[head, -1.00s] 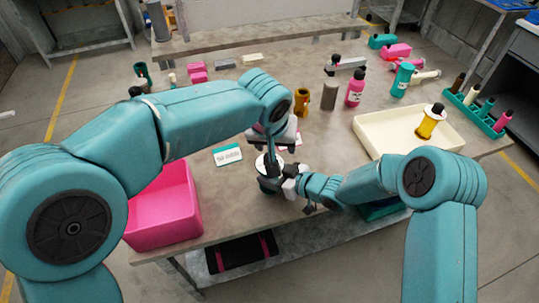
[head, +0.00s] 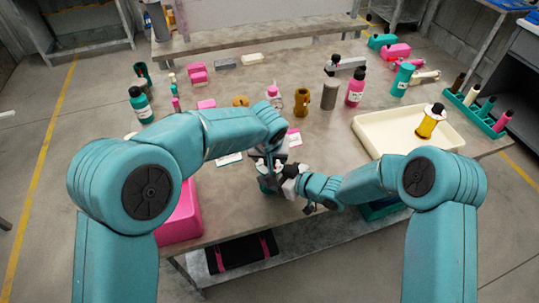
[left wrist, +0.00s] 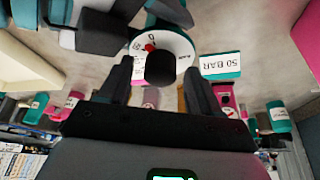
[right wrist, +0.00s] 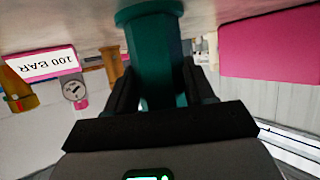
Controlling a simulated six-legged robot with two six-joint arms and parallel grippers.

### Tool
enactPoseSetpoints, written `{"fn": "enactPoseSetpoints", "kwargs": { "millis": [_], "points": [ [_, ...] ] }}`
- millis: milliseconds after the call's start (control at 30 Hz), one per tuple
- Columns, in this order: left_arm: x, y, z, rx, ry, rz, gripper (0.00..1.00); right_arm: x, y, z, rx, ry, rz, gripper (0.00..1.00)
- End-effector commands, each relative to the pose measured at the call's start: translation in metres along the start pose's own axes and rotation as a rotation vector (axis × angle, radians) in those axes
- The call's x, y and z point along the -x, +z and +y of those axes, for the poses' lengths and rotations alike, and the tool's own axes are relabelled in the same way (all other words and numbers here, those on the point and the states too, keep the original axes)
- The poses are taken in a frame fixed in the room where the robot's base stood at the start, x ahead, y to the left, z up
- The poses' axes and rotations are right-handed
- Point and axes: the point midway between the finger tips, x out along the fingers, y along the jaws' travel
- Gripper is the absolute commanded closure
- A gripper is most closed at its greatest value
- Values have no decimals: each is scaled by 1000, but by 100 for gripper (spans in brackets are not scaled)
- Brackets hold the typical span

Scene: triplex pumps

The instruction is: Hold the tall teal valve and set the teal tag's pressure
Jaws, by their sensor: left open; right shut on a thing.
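The tall teal valve (head: 265,184) stands at the table's front edge, mostly hidden by my grippers in the head view. My right gripper (head: 288,183) is shut on its teal body (right wrist: 155,55), which fills the space between the fingers in the right wrist view. My left gripper (head: 268,158) is open above the valve. In the left wrist view, the black knob (left wrist: 160,68) shows between its open fingertips, over a white dial (left wrist: 178,45) with a red mark. Contact cannot be told. The teal tag (left wrist: 221,66) reads 50 BAR; it lies left of the valve, partly covered in the head view (head: 230,159).
A pink bin (head: 180,218) stands left of the valve. A pink-edged tag (right wrist: 45,65) reads 100 BAR. Bottles and smaller parts stand farther back, beyond my left arm.

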Motion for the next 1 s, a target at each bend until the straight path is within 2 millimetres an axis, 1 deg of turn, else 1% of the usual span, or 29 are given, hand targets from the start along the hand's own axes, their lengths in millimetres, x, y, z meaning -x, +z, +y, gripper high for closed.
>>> {"fn": "enactPoseSetpoints", "kwargs": {
  "millis": [167, 267, 300, 333, 367, 467, 567, 800, 900, 1000],
  "points": [
    [0, 0, 0, 1, 0, 0, 37, 0, -1, 0, 1, 0, 2, 93],
    [0, 0, 0, 1, 0, 0, 66, 0, -1, 0, 1, 1, 2, 93],
    [0, 0, 0, 1, 0, 0, 79, 0, -1, 0, 1, 1, 2, 93],
    [0, 0, 0, 1, 0, 0, 89, 0, -1, 0, 1, 1, 2, 93],
    [0, 0, 0, 1, 0, 0, 93, 0, -1, 0, 1, 1, 2, 93],
    [0, 0, 0, 3, -1, 0, 93, 0, -1, 0, 1, 1, 2, 93],
    [0, 0, 1, 44, -18, -2, 93, 0, -1, 0, 1, 1, 2, 93],
    [0, 0, 3, 277, -115, -1, 93, 0, -1, 0, 1, 1, 2, 93],
    [0, 0, 3, 352, -147, -2, 93, 0, -1, 0, 1, 1, 2, 93],
    [0, -1, 3, 385, -160, 0, 93, 0, -1, 0, 1, 1, 2, 93]
  ]
}}
